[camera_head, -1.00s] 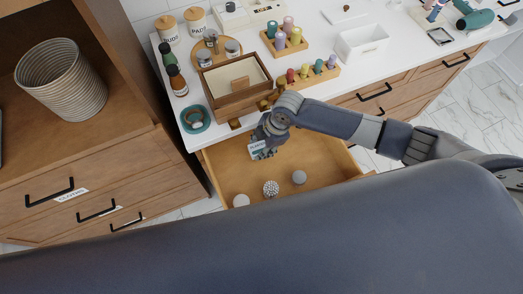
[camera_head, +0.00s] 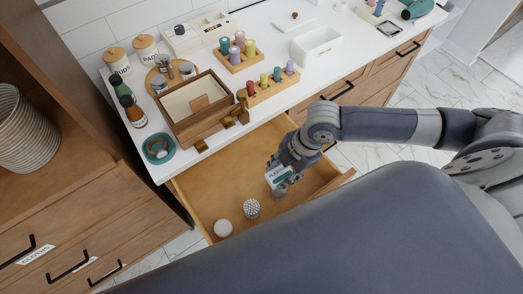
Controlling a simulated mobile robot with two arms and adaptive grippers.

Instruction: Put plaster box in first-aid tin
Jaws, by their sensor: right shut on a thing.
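My right gripper (camera_head: 279,178) is shut on the plaster box (camera_head: 278,176), a small white box with a teal part and lettering. It holds the box over the right part of the open wooden drawer (camera_head: 205,185). The gripper's fingers partly cover the box. I cannot tell its height above the drawer floor. In the drawer lie a pale round thing (camera_head: 223,228) and a beaded round thing (camera_head: 251,208). I see nothing clearly recognisable as the first-aid tin. My left gripper is not in view.
The white counter (camera_head: 285,50) above the drawer carries an open wooden box (camera_head: 197,140), a teal dish (camera_head: 158,148), bottles, jars (camera_head: 145,44), racks of coloured pegs (camera_head: 268,90) and a white tray (camera_head: 316,46). A tall wooden cabinet stands at left. My own body covers the bottom.

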